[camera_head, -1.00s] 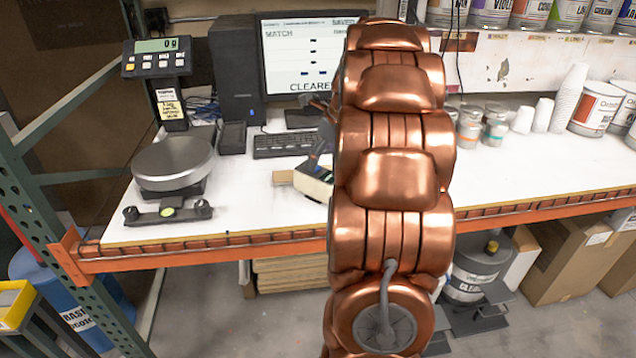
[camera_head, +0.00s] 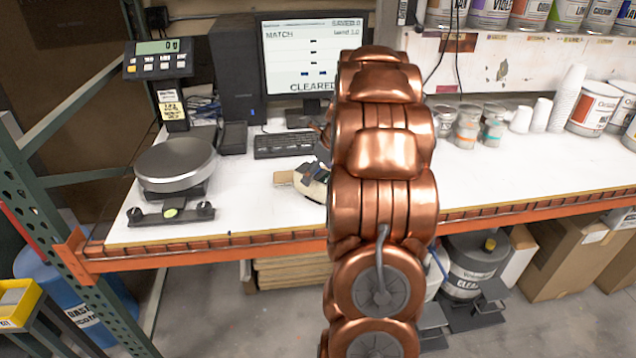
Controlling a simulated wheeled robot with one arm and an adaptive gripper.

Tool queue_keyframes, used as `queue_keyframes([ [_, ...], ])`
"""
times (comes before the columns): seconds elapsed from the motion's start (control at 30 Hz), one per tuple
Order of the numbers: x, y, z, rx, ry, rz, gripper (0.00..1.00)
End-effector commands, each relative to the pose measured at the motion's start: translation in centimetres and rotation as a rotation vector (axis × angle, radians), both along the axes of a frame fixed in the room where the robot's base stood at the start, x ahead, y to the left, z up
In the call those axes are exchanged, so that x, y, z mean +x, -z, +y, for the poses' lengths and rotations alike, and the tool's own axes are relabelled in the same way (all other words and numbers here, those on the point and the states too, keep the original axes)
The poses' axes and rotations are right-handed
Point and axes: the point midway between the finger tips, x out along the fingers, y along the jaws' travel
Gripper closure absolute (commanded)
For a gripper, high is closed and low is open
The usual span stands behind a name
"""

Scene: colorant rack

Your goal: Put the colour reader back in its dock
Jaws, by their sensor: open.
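A small cream and dark device (camera_head: 313,184), which looks like the colour reader, lies on the white bench top in front of the keyboard, beside a tan block (camera_head: 284,178). My copper arm covers its right end. A small dark upright holder (camera_head: 233,138), possibly the dock, stands empty-looking beside the computer tower; I cannot be sure that it is the dock. My gripper (camera_head: 321,149) is mostly hidden behind my arm. Only a dark and copper edge of it shows, just above and behind the device. It is open, and I see nothing held in it.
A scale with a round plate (camera_head: 174,165) and a dark bracket (camera_head: 171,213) stand at the left. The keyboard (camera_head: 284,144), tower (camera_head: 235,72) and monitor (camera_head: 312,60) are behind. Cans (camera_head: 467,127) and cups (camera_head: 542,115) stand right. The bench front right is clear.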

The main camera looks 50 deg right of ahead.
Motion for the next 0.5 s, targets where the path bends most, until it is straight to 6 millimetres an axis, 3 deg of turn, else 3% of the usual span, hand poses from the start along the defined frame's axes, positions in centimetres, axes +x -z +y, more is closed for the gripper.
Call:
queue_keyframes([
  [0.17, 0.01, -0.01, -0.03, -0.001, 0.0, -0.001, 0.06],
  [0.5, 0.0, -0.04, -0.04, -0.002, 0.001, -0.001, 0.42],
])
